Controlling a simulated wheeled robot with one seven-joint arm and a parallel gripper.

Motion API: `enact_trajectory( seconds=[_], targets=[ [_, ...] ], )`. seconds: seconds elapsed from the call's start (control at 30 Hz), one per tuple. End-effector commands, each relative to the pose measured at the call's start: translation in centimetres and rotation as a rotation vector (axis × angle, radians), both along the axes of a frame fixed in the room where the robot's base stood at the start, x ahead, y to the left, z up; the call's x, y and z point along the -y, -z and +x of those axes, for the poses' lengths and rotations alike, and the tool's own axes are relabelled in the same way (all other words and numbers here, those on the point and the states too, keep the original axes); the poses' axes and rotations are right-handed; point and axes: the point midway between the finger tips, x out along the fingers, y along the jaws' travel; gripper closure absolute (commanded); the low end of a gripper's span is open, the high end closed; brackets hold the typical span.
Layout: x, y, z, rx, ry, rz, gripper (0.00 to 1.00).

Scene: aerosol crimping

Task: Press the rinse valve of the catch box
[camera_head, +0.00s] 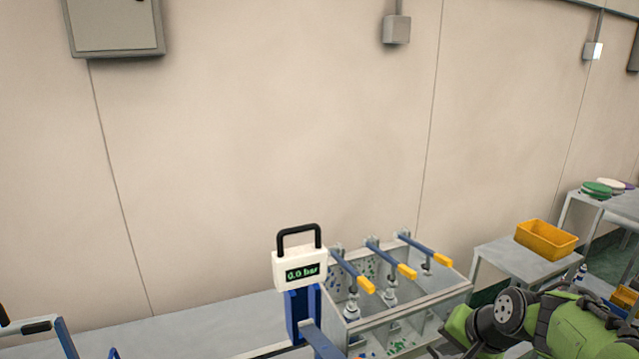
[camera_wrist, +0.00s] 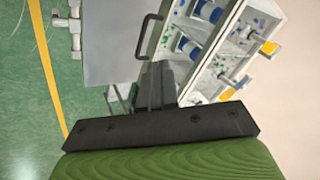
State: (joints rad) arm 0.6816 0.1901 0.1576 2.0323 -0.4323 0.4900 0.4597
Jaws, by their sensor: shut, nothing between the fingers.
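The catch box (camera_head: 455,293) is a pale grey open box with blue and green spatter, at lower centre-right in the head view. Several levers with yellow grips (camera_head: 407,271) reach over it, and small valve-like fittings stand beneath them. I cannot tell which part is the rinse valve. In the wrist view the box (camera_wrist: 203,85) lies to the right, with blue-banded cylinders in it. My gripper (camera_wrist: 157,72) is shut and empty, its black fingers beside the box's left edge; whether they touch it is unclear. In the head view the fingertips are not clearly visible.
A white display (camera_head: 299,269) reading 0.0 bar stands on a blue post left of the box. A yellow bin (camera_head: 546,240) sits on a grey table at right. A black handle (camera_wrist: 150,36) is close to my fingers. Green floor shows at left in the wrist view.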

Motion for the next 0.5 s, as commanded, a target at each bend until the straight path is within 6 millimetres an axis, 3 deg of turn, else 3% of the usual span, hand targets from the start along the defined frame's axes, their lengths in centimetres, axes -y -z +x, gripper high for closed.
enact_trajectory(
  seconds=[0.03, 0.2, 0.3, 0.4, 0.5],
  targets=[
    [-2.6, -1.8, -2.1, -0.006, -0.083, -0.089, 1.00],
    [-8.2, -5.4, -10.8, -0.018, -0.318, -0.328, 1.00],
    [-9.8, -6.1, -16.1, -0.006, -0.433, -0.422, 1.00],
    [-10.3, -5.8, -20.1, 0.009, -0.519, -0.474, 1.00],
    [-10.3, -5.5, -22.2, 0.016, -0.565, -0.496, 1.00]
  ],
)
